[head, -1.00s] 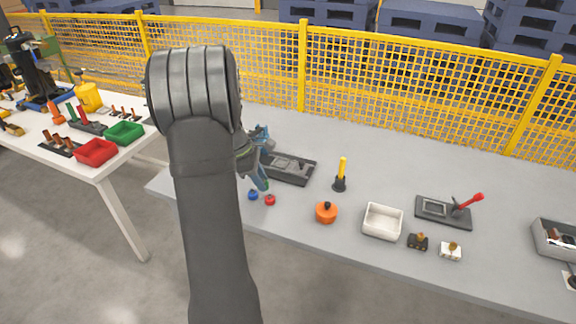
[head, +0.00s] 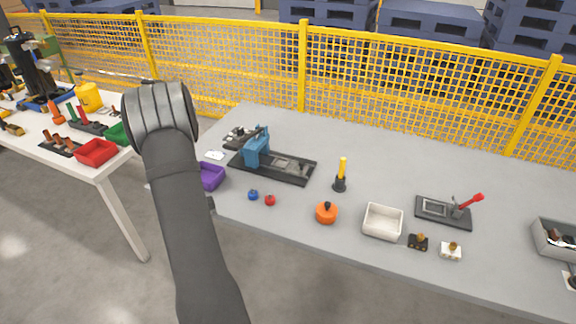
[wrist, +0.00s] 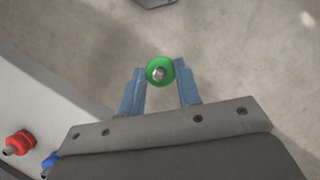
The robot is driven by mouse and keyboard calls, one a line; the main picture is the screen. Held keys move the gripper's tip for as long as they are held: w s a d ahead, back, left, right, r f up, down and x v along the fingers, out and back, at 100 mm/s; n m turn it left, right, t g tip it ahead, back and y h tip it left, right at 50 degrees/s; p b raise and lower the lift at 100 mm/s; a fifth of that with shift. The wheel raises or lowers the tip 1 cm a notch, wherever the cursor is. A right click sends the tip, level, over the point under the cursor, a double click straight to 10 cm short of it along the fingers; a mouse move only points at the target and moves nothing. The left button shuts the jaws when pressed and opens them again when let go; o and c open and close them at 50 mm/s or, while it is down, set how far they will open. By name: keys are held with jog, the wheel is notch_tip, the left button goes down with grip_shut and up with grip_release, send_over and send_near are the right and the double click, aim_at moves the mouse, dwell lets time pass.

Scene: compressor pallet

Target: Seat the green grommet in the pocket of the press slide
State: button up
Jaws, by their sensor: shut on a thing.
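The green grommet (wrist: 160,60) is a green ring with a metal-coloured centre, seen in the wrist view. My gripper (wrist: 161,81) is shut on it, with a blue finger on each side. In the head view my arm hides both gripper and grommet. A blue press (head: 256,147) stands on a long black base on the grey table, to the right of my arm. A grey plate, which looks like the press slide (head: 288,165), lies on that base. I cannot make out its pocket clearly. The wrist view shows bare floor below the grommet, beyond the table edge.
A purple bin (head: 211,177) sits at the table's left edge. Blue (head: 253,194) and red (head: 270,200) knobs, an orange pot (head: 326,212), a yellow-handled tool (head: 342,176) and a white bin (head: 383,221) stand around. A red-lever fixture (head: 443,212) is farther right.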

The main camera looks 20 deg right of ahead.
jog(key=shift+s+f, duration=0.3)
jog(key=shift+f, duration=0.1)
